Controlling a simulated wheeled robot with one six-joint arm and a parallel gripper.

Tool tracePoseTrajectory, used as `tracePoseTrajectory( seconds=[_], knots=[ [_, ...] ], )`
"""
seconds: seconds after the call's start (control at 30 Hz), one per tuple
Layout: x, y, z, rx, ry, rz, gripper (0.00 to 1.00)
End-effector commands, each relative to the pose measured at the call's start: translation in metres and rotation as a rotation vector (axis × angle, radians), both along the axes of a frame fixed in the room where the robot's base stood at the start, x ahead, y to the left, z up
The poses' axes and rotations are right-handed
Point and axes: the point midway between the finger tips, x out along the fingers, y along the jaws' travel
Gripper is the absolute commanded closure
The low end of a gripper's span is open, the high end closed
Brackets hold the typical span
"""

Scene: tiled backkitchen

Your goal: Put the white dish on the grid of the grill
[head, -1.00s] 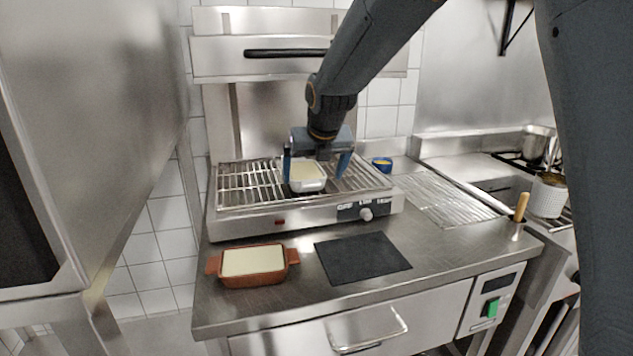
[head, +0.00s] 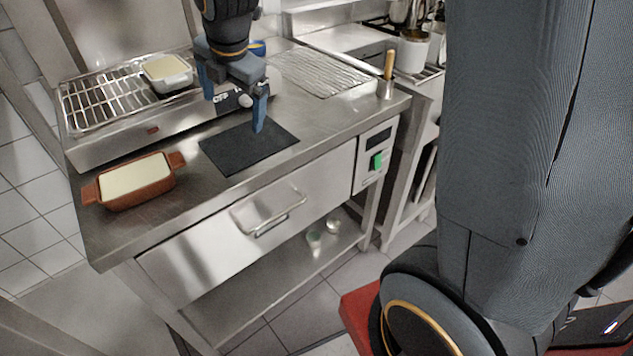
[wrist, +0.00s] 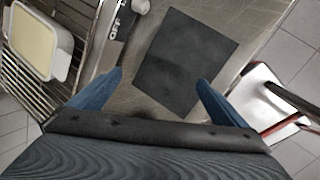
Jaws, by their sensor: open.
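The white dish (head: 167,73), filled with something pale yellow, sits on the grid of the grill (head: 88,103), near the grid's right part. In the wrist view the white dish (wrist: 38,45) shows at the upper left on the grill's bars (wrist: 80,18). My gripper (head: 232,112) is open and empty, with blue fingers spread. It is in front of the grill and over the dark mat, apart from the dish. In the wrist view its fingers (wrist: 158,88) frame only the mat and counter.
A brown dish (head: 136,181) with pale filling stands on the counter at the front left. A dark mat (head: 249,147) lies under my gripper. The counter around the mat is clear.

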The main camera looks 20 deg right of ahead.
Motion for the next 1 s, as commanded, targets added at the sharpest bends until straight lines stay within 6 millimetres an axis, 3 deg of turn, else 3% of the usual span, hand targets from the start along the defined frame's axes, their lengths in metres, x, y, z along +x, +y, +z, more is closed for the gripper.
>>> tracePoseTrajectory(
  seconds=[0.3,0.6,0.8,1.0],
  knots=[
    [-0.084,-0.057,-0.044,0.244,0.162,-0.875,0.03],
    [-0.168,-0.093,-0.078,0.39,0.245,-1.703,0.03],
    [-0.204,-0.103,-0.089,0.43,0.251,-2.052,0.03],
    [-0.213,-0.106,-0.092,0.439,0.249,-2.151,0.03]
  ],
)
